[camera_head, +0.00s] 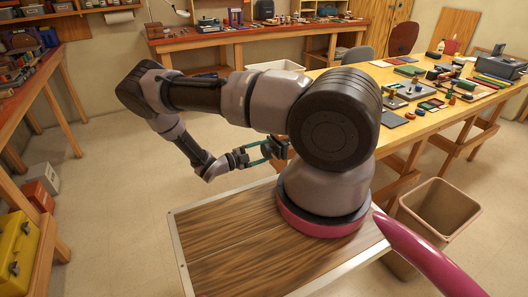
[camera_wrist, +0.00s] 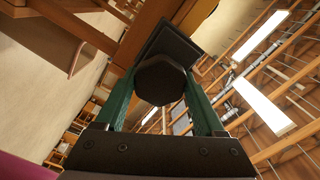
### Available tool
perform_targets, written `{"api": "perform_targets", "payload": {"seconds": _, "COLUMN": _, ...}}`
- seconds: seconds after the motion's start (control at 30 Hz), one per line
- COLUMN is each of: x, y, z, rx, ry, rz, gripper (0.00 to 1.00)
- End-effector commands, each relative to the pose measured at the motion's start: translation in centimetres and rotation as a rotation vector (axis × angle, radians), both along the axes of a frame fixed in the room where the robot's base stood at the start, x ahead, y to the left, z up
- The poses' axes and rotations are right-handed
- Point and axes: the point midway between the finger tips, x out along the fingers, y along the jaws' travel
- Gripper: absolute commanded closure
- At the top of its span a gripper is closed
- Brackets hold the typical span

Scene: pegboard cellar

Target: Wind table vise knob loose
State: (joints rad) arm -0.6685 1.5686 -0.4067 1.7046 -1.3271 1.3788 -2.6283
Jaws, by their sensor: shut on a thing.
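The table vise's knob (camera_wrist: 160,82) is a dark, faceted, roughly round piece in the middle of the wrist view. My gripper (camera_wrist: 159,98) has green fingers on both sides of the knob and is shut on it. A dark, flat-sided part of the vise (camera_wrist: 172,45) shows behind the knob. In the head view my gripper (camera_head: 266,150) reaches right to a small dark part of the vise (camera_head: 280,149). My own arm stands in front there and hides most of the vise and the table edge beside it.
The long wooden workbench (camera_head: 437,112) carries several tools and parts. A brown waste bin (camera_head: 438,212) stands at its near side. Chairs (camera_head: 402,38) stand behind it. A left bench (camera_head: 30,82) holds boxes, with a yellow toolbox (camera_head: 14,252) below. Open floor lies left of my arm.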

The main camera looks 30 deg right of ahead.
Motion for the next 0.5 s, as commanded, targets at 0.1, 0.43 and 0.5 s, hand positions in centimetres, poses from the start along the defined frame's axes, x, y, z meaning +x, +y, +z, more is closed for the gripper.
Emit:
{"api": "perform_targets", "payload": {"seconds": 0.1, "x": 0.04, "y": 0.17, "z": -0.13, "rx": 0.003, "ry": 0.011, "rz": 0.002, "gripper": 0.84}}
{"api": "perform_targets", "payload": {"seconds": 0.43, "x": 0.03, "y": 0.17, "z": -0.14, "rx": 0.004, "ry": 0.014, "rz": 0.003, "gripper": 0.84}}
{"api": "perform_targets", "payload": {"seconds": 0.5, "x": 0.04, "y": 0.16, "z": -0.13, "rx": 0.004, "ry": 0.014, "rz": 0.003, "gripper": 0.1}}
